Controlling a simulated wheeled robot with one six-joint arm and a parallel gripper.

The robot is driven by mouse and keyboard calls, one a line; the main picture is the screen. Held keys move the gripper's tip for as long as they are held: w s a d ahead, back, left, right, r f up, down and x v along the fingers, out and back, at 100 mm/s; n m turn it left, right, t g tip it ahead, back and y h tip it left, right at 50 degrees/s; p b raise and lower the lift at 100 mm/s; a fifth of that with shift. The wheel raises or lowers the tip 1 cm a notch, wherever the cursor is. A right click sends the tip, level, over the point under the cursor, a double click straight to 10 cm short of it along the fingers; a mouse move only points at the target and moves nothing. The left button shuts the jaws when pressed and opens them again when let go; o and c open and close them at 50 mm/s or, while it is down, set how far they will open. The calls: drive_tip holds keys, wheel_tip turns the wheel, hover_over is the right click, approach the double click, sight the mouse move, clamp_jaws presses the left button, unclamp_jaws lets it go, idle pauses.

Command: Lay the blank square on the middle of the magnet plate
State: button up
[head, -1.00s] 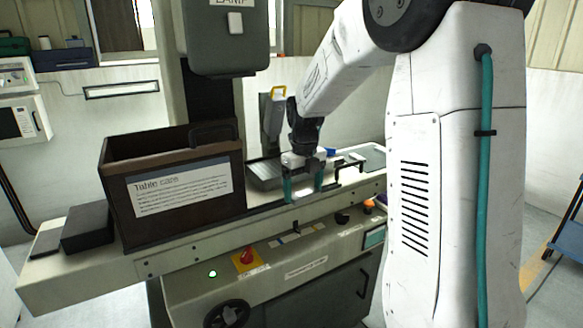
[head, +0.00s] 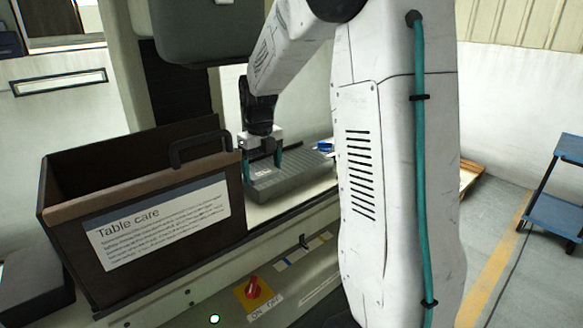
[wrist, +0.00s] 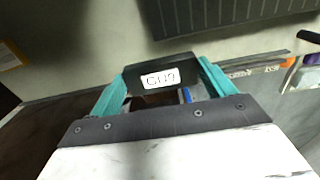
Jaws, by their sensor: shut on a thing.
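My gripper (wrist: 161,82) is shut on the blank (wrist: 160,64), a dark block with a white label on its face, held between two teal fingers. In the head view my gripper (head: 263,168) hangs by the left end of the magnet plate (head: 294,183), a grey ribbed slab on the machine bed. The plate also shows in the wrist view (wrist: 225,14) at the top right, with the blank below and left of it in the picture. I cannot tell the gap in height between blank and plate. The blank is hard to make out in the head view.
A large dark open box (head: 150,170) labelled "Table care" stands close to the left of my gripper, its black handle (head: 200,148) upright. A small blue thing (head: 324,146) lies behind the plate. My arm hides the plate's right side.

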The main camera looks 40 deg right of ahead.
hover_over(297, 172)
drive_tip(key=shift+s+a+f, duration=0.1)
drive_tip(key=shift+a+f, duration=0.2)
drive_tip(key=shift+f, duration=0.4)
drive_tip(key=shift+d+f, duration=0.15)
drive_tip(key=shift+f, duration=0.75)
drive_tip(key=shift+d+f, duration=0.15)
drive_tip(key=shift+f, duration=0.7)
drive_tip(key=shift+f, duration=0.15)
drive_tip(key=o, duration=1.4)
drive_tip(key=shift+c, duration=0.2)
drive_tip(key=shift+o, duration=0.2)
wheel_tip(297, 172, up, 12)
drive_tip(key=shift+s, duration=0.1)
